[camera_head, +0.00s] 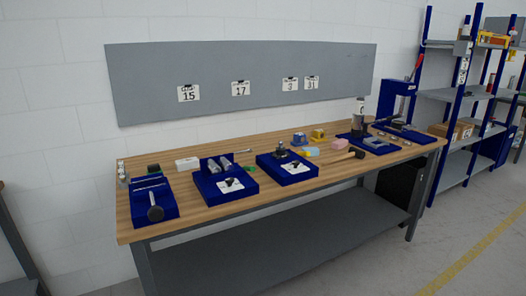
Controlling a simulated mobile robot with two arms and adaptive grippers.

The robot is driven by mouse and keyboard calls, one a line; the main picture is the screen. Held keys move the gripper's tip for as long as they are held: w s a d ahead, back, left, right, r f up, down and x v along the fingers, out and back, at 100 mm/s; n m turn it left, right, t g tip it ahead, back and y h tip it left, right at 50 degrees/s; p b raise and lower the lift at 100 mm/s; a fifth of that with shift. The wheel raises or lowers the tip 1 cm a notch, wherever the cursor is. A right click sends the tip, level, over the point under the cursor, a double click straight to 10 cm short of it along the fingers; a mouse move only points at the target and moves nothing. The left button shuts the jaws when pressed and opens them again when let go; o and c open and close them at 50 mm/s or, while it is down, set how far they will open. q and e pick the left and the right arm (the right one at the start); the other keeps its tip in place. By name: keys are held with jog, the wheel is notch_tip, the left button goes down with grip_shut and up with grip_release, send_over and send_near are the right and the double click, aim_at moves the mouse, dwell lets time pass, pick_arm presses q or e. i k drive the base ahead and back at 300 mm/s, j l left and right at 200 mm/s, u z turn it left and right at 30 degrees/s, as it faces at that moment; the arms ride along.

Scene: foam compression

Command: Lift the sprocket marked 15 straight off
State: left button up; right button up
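A white card marked 15 (189,93) is on the left part of the grey wall board (140,70). I cannot make out a sprocket at this card; only a small dark shape shows at its top edge. Cards marked 17 (240,89), 3 (290,84) and 31 (311,83) are further right on the board. The small parts on the bench are too small to tell whether one is a sprocket. Neither of my grippers is in view.
A wooden-topped workbench (215,233) stands below the board. A blue press (392,100) and blue-post shelves (447,95) stand right. Open floor lies in front.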

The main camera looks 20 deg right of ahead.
aim_at(278, 153)
jog(key=i+l+z, duration=0.15)
jog(key=i+z, duration=1)
jog(key=i+l+u, duration=0.35)
jog(key=i+l, duration=0.6)
jog(key=l, duration=0.1)
